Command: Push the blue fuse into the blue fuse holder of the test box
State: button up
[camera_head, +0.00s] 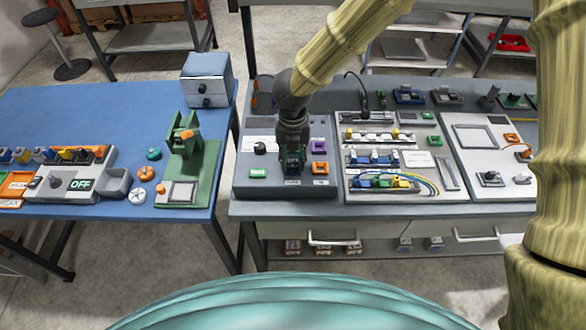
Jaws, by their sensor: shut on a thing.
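The test box (246,187) is a grey panel on the grey bench, with a black knob, a green label, a purple holder (318,146) and an orange holder (320,168). My gripper (292,168) points down over the middle of this box, left of the orange and purple holders. It is shut on a small dark bluish thing low between the fingers, which looks like the blue fuse. The fuse is mostly hidden by the fingers. The blue fuse holder is hidden beneath or behind the gripper. I cannot tell whether the fuse is in the holder.
A panel with rows of coloured blocks and wires (358,196) stands right of the test box, with another panel (475,140) further right. A gap separates the grey bench from the blue table (100,115) at left, which bears a green press (190,160) and a switch box.

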jog(key=o, duration=1)
notch_tip(320, 180, up, 7)
jog(key=p, duration=0.6)
dwell(0.3)
notch_tip(320, 180, up, 12)
dwell(0.7)
